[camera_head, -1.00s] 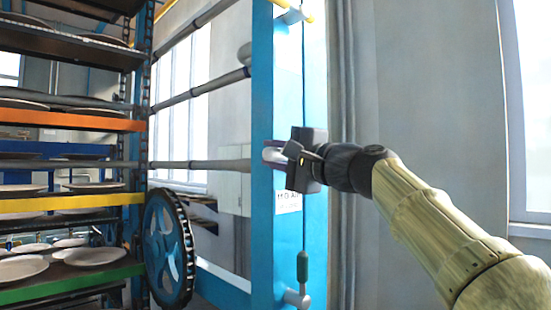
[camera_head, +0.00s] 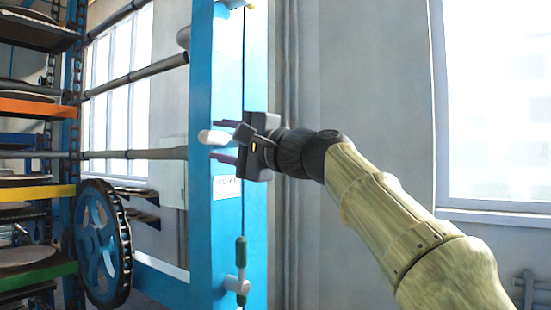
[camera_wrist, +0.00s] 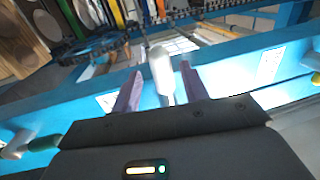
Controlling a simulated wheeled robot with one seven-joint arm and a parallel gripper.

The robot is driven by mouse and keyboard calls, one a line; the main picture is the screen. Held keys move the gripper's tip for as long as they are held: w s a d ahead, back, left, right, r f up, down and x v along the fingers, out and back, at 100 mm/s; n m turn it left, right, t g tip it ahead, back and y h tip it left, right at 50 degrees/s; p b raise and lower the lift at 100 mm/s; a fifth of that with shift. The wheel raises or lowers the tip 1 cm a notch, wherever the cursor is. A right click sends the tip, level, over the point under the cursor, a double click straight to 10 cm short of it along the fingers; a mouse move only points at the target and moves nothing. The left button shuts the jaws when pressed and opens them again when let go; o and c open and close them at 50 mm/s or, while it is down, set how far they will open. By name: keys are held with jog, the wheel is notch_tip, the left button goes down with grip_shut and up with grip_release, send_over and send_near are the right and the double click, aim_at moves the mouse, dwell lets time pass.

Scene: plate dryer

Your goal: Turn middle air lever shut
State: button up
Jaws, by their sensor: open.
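The middle air lever (camera_head: 213,137) has a white rounded handle and is on the blue post (camera_head: 202,230). My gripper (camera_head: 219,142) is open at the post, with its purple fingers one above and one below the handle in the head view. In the wrist view the white handle (camera_wrist: 162,72) stands between my two spread fingers (camera_wrist: 160,88), with a gap showing on both sides. I cannot tell whether a finger touches it. The lever's pivot is mostly hidden by my gripper.
A lower lever with a green handle (camera_head: 241,251) hangs below on the same post. A white label (camera_head: 227,187) is just under my gripper. A blue chain wheel (camera_head: 101,243) and plate racks (camera_head: 35,190) stand at left. A wall and window are at right.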

jog(key=b+v, duration=0.4)
jog(key=v, duration=1)
jog(key=shift+f, duration=0.1)
